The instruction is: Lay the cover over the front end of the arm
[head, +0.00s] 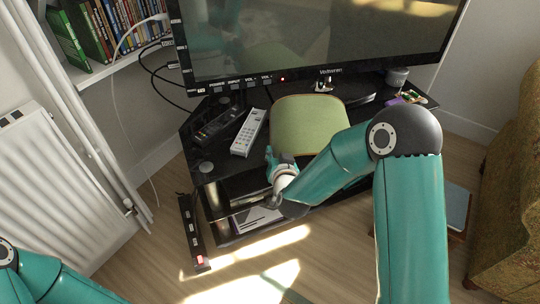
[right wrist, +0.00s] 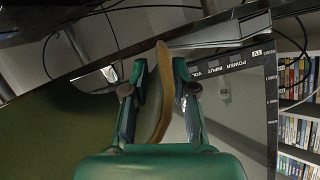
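The cover (head: 310,124) is a pale green panel with a tan edge, upright in front of the television. My right gripper (head: 279,160) is at its lower left edge in the head view. In the right wrist view the fingers (right wrist: 158,88) are shut on the cover's tan curved edge (right wrist: 161,70), and a dark olive face (right wrist: 45,125) spreads to the left. The olive-brown textured armchair (head: 510,215) stands at the right edge of the head view, only partly in frame, with the cover well away from it. My left gripper is out of view.
The television (head: 310,40) stands on a black glass stand (head: 215,165) close behind the cover. A white remote (head: 247,132) and a dark remote (head: 216,127) lie on the stand. A radiator (head: 60,185) is at left. Floor shows between stand and armchair, with a blue-topped object (head: 457,208) there.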

